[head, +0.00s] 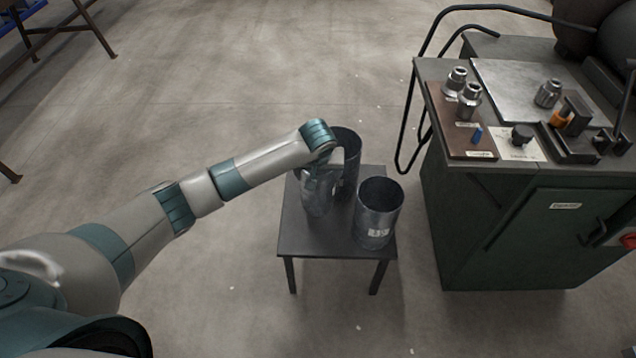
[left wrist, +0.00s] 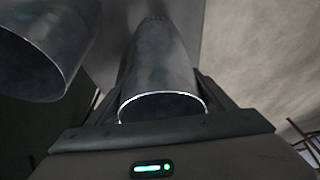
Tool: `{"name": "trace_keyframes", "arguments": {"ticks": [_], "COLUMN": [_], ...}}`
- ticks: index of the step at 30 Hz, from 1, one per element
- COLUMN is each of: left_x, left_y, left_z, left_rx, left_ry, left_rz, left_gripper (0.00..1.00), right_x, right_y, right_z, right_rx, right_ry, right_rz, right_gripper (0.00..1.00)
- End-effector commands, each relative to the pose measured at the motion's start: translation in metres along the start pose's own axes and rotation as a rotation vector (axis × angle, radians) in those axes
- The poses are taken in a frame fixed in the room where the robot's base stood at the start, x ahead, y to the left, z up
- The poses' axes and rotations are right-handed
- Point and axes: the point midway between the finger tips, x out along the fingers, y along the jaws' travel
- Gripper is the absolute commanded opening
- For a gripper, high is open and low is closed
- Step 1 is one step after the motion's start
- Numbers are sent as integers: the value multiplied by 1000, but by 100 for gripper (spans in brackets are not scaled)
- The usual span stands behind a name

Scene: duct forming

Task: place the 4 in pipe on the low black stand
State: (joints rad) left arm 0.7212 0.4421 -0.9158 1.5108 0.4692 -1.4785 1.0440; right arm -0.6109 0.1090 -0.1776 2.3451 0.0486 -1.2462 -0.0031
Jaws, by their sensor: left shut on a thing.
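The low black stand (head: 301,240) is a small dark table in the middle of the head view. My left gripper (head: 318,172) is over its left side, shut on the slim grey metal pipe, which I take as the 4 in pipe (head: 317,200). The pipe is roughly upright over the stand top; I cannot tell whether its foot touches. My arm partly hides its upper end. In the left wrist view the pipe (left wrist: 157,68) lies between the fingers, its open rim towards the camera. My right gripper is not in view.
A wider pipe with a white label (head: 378,212) stands at the stand's front right. Another pipe (head: 349,163) stands behind the held one, partly hidden. A green cabinet (head: 520,225) with tools and fittings on top stands to the right. The floor left of the stand is clear.

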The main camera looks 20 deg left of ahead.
Motion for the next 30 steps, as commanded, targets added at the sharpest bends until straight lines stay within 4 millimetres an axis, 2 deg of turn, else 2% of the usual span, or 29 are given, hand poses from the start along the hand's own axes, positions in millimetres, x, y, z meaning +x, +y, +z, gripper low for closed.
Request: {"name": "trace_keyframes", "arguments": {"ticks": [11,25,26,27,30], "left_x": [36,40,40,40,40], "left_y": [0,0,0,0,0], "left_z": [15,17,17,17,17], "left_rx": [1,0,0,0,1], "left_ry": [0,0,0,0,0], "left_rz": [0,0,0,0,0], "left_gripper": [30,30,82,92,94], "right_x": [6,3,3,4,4], "right_y": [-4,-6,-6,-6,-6], "right_z": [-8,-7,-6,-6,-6], "right_rx": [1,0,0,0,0], "right_ry": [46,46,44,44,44], "right_rz": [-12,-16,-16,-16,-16], "right_gripper": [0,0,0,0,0]}}
